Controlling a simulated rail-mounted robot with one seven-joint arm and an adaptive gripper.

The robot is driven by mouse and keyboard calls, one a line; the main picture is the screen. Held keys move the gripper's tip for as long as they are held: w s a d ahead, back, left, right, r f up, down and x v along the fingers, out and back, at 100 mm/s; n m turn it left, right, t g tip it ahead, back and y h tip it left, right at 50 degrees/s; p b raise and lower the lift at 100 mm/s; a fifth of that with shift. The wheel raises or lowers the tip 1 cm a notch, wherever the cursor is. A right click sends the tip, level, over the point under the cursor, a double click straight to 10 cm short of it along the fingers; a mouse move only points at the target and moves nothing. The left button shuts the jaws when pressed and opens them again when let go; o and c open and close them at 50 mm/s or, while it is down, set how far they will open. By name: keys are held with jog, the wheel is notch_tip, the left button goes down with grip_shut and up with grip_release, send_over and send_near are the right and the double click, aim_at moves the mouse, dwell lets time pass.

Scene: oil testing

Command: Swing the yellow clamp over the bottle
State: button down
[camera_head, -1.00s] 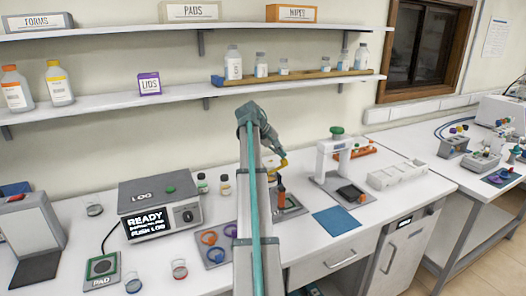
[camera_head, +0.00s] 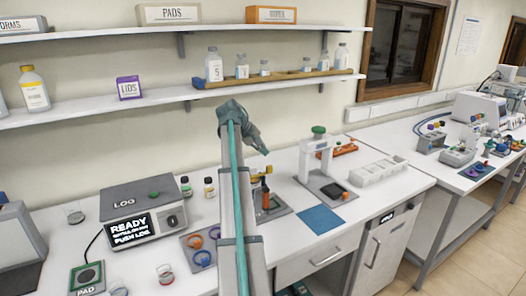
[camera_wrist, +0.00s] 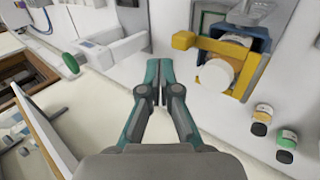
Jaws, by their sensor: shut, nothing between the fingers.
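The yellow clamp (camera_head: 262,170) stands on a grey base plate on the bench, by an orange-brown bottle (camera_head: 266,200). In the wrist view the clamp (camera_wrist: 186,41) is a yellow frame at the upper right, close around the bottle's pale round top (camera_wrist: 217,77). In the wrist view my gripper (camera_wrist: 157,64) is shut and empty, left of the clamp. My arm hides part of the bench.
Two small capped vials (camera_head: 209,187) stand left of the clamp, by the LOG box (camera_head: 146,204). A white stand with a green knob (camera_head: 318,131) is to the right, with a blue mat (camera_head: 321,219) in front. A bottle shelf (camera_head: 280,84) runs behind my arm.

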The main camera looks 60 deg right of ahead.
notch_tip(320, 180, up, 14)
jog(key=b, duration=0.1)
dwell(0.5)
